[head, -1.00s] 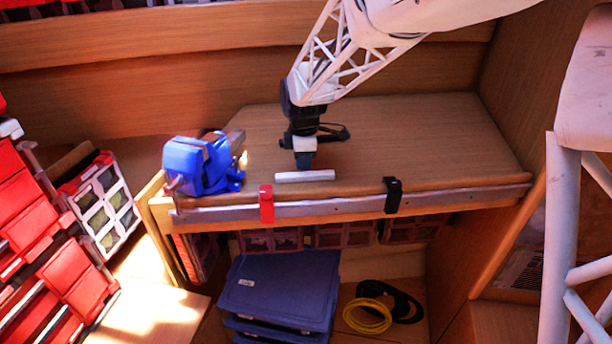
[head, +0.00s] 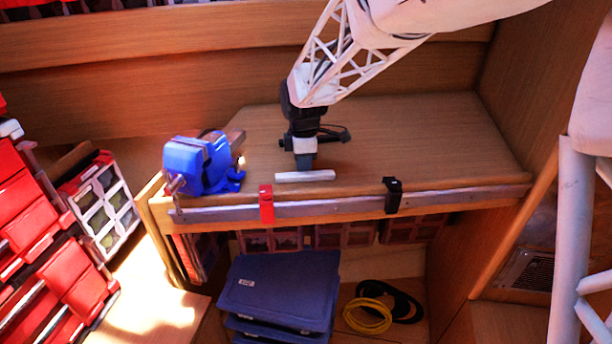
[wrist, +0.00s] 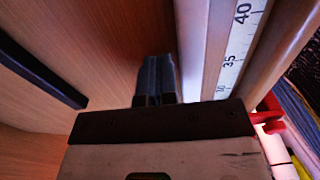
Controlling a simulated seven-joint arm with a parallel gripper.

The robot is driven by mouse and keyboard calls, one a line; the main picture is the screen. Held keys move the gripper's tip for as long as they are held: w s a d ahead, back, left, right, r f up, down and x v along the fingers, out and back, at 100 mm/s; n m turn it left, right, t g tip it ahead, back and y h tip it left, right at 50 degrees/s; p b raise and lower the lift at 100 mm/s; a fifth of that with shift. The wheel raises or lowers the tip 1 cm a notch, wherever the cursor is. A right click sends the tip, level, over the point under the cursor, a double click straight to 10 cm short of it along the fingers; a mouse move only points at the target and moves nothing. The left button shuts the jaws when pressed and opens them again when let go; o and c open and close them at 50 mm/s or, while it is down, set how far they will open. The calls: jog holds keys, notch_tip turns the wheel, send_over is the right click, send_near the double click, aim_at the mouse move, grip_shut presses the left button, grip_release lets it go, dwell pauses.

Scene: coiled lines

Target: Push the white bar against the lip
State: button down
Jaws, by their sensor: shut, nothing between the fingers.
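The white bar (head: 305,176) lies flat on the wooden bench top, close behind and roughly along the front edge. The lip (head: 345,201) runs along that edge, with a metal strip on it. In the head view a narrow strip of wood shows between bar and lip. My gripper (head: 304,166) points down just behind the bar's middle, its fingers shut and empty. In the wrist view the fingers (wrist: 157,80) are beside the pale bar (wrist: 192,40), with the numbered scale (wrist: 238,45) beyond. Whether the fingers touch the bar cannot be told.
A blue vise (head: 203,165) stands at the bench's left end. A red clip (head: 266,204) and a black clip (head: 392,195) sit on the front edge. A dark tool (head: 333,134) lies behind my gripper. The bench top to the right is clear.

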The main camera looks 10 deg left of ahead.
aim_at(306, 177)
jog(key=shift+s+d, duration=0.2)
jog(key=shift+s, duration=0.4)
jog(key=shift+s+d, duration=0.2)
jog(key=shift+s, duration=0.4)
jog(key=shift+s+d, duration=0.1)
jog(key=shift+s, duration=0.25)
jog(key=shift+s+d, duration=0.35)
jog(key=shift+s, duration=0.55)
dwell(0.5)
jog(key=shift+s+d, duration=0.1)
jog(key=shift+s, duration=0.25)
jog(key=shift+s, duration=0.1)
jog(key=shift+w+a, duration=0.2)
jog(key=shift+w, duration=0.5)
